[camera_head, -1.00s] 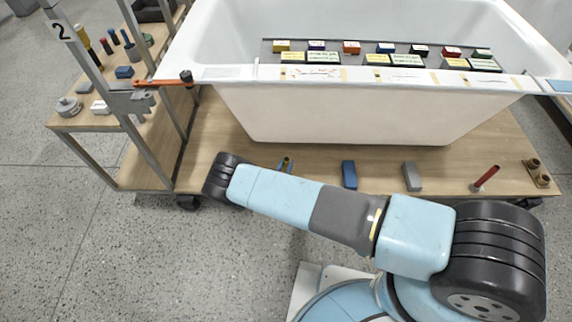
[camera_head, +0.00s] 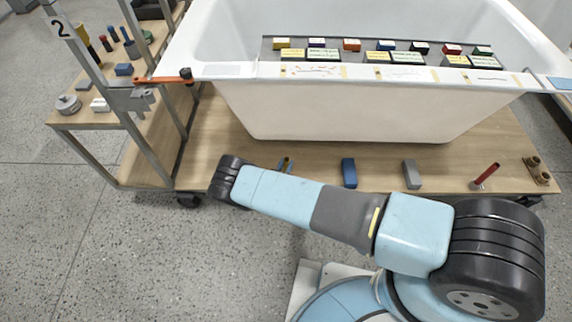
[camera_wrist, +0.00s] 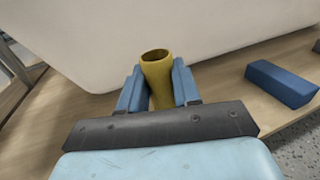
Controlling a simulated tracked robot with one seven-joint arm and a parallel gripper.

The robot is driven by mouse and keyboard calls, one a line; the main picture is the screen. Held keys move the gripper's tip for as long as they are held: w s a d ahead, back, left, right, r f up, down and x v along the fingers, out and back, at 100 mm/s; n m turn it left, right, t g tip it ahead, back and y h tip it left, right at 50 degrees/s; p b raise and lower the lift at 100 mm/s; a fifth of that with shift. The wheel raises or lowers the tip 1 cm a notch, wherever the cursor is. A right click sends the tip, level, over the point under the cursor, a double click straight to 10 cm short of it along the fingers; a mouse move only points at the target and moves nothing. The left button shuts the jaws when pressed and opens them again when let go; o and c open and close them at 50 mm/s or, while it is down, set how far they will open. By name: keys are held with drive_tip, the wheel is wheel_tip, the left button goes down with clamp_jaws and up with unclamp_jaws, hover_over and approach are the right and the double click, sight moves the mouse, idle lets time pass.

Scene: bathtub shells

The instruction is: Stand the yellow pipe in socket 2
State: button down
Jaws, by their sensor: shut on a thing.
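My gripper (camera_wrist: 158,88) is shut on the yellow pipe (camera_wrist: 157,80), with a blue finger on each side of it. In the wrist view the pipe's open round end points up, and its lower part is hidden behind my gripper. In the head view a small bit of the yellow pipe (camera_head: 287,162) shows past my arm, in front of the tub's lower wall. A brown piece with two round openings (camera_head: 537,170) sits at the deck's right end. I see no number on it and cannot tell which opening is socket 2.
The white bathtub (camera_head: 340,110) stands on a wooden deck (camera_head: 430,160). A blue block (camera_head: 349,173), a grey block (camera_head: 409,174) and a tilted red rod (camera_head: 487,175) are along its front edge.

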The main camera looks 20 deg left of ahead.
drive_tip(key=shift+f, duration=0.65)
drive_tip(key=c, duration=0.7)
unclamp_jaws()
drive_tip(key=shift+s, duration=0.1)
drive_tip(key=s, duration=0.9)
drive_tip(key=s+a, duration=0.1)
drive_tip(key=s, duration=0.3)
drive_tip(key=shift+s, duration=0.35)
